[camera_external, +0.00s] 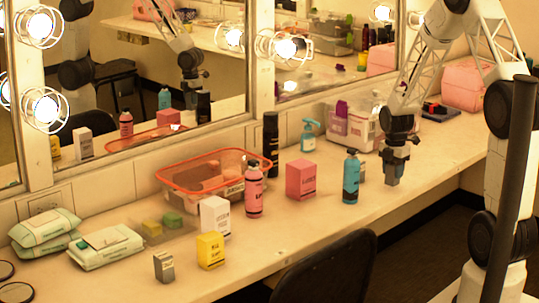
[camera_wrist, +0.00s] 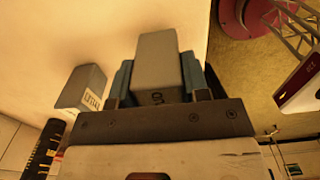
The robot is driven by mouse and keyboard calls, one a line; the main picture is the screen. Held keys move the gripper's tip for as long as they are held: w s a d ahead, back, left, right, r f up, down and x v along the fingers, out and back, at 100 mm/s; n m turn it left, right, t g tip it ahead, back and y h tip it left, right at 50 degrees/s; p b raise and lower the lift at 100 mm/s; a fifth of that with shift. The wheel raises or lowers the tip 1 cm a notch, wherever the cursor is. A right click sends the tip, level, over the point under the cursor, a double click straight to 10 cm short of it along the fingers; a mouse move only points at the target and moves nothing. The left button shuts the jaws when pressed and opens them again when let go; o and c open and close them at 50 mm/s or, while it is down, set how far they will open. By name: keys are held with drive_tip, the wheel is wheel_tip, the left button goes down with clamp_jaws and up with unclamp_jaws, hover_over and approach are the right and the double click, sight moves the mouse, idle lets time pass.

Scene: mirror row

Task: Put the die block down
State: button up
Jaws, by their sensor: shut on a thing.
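My gripper (camera_external: 397,158) hangs low at the front right part of the counter, pointing down. It is shut on a plain grey block, which I take to be the die block (camera_wrist: 158,62). In the wrist view the block sits upright between the two bluish fingers, with dark lettering near its lower end. In the external view the block is a small dark grey shape below the fingers, partly covered by them. I cannot tell whether its underside touches the counter.
A pink box (camera_external: 301,180), pink bottle (camera_external: 254,190) and orange-rimmed bin (camera_external: 161,182) are farther left.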

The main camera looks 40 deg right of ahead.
drive_tip(key=shift+f, duration=0.7)
drive_tip(key=shift+f, duration=0.15)
drive_tip(key=o, duration=1)
drive_tip(key=shift+o, duration=0.2)
wheel_tip(320, 180, up, 12)
drive_tip(key=shift+r, duration=0.15)
